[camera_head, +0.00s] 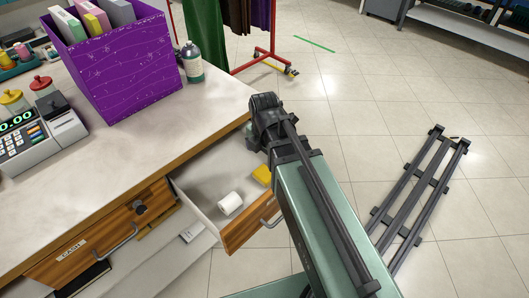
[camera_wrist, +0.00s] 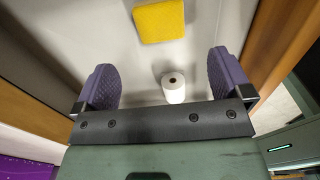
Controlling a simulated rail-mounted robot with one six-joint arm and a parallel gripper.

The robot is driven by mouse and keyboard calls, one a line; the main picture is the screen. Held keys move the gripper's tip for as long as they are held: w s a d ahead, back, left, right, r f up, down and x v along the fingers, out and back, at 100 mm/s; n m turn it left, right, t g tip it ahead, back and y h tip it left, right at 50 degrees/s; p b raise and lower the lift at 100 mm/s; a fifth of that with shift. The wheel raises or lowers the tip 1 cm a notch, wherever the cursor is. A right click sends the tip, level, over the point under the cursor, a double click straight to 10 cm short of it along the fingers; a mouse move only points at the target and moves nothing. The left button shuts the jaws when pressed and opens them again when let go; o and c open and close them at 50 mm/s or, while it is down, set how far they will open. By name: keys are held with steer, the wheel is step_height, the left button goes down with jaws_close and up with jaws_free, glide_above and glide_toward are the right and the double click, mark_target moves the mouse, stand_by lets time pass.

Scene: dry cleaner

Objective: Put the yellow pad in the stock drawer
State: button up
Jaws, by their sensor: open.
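The yellow pad (camera_head: 262,175) lies on the floor of the open drawer (camera_head: 242,228), towards its right side. The pad also shows in the wrist view (camera_wrist: 159,20), flat and apart from my fingers. A white roll (camera_head: 230,203) lies in the same drawer and shows between and just beyond my fingers in the wrist view (camera_wrist: 173,88). My gripper (camera_wrist: 163,70) is open and empty, its two purple pads apart, over the drawer. In the head view my arm hides most of the gripper. No label is readable on the open drawer.
A shut drawer labelled CASH (camera_head: 100,243) is to the left, with a key or knob on it. On the counter (camera_head: 140,135) stand a purple box (camera_head: 125,65), a dark bottle (camera_head: 191,62) and a till (camera_head: 35,140).

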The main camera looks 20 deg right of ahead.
steer(key=s+m, duration=0.1)
steer(key=m, duration=0.7)
steer(key=s+r+m, duration=0.1)
steer(key=s+m, duration=0.1)
steer(key=m, duration=0.6)
steer(key=s+r+m, duration=0.1)
steer(key=s+m, duration=0.1)
steer(key=m, duration=0.5)
steer(key=shift+r+m+p, duration=0.1)
steer(key=shift+m+p, duration=0.2)
steer(key=shift+m, duration=0.1)
